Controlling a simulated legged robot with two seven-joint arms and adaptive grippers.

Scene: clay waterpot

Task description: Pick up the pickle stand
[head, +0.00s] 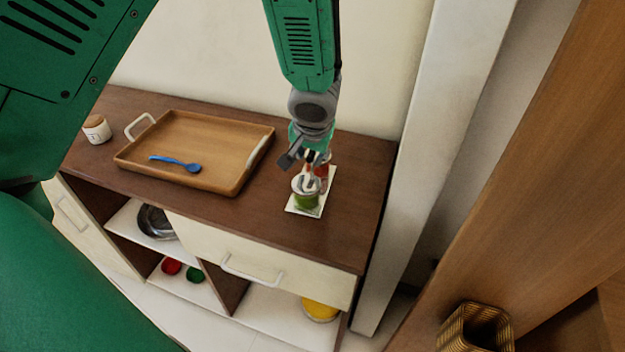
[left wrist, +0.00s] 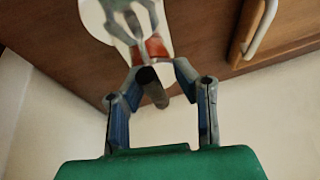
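The pickle stand (head: 295,208) is on the right part of the dark wooden cabinet top. It has a white base plate, a green jar (head: 306,201) in front and a red one behind. In the left wrist view its white base (left wrist: 92,18) and a red part (left wrist: 156,47) show at the top. My left gripper (head: 306,160) is over the stand from above and behind. In the left wrist view the fingers (left wrist: 157,78) are apart, on either side of a dark rounded piece, with no clear contact. The fingers partly hide the stand. My right gripper is not in view.
A wooden tray (head: 222,132) with white handles and a blue spoon (head: 176,163) lies left of the stand. A small white pot (head: 96,129) stands at the far left. A pale post (head: 430,150) rises just right of the cabinet. The wall is close behind.

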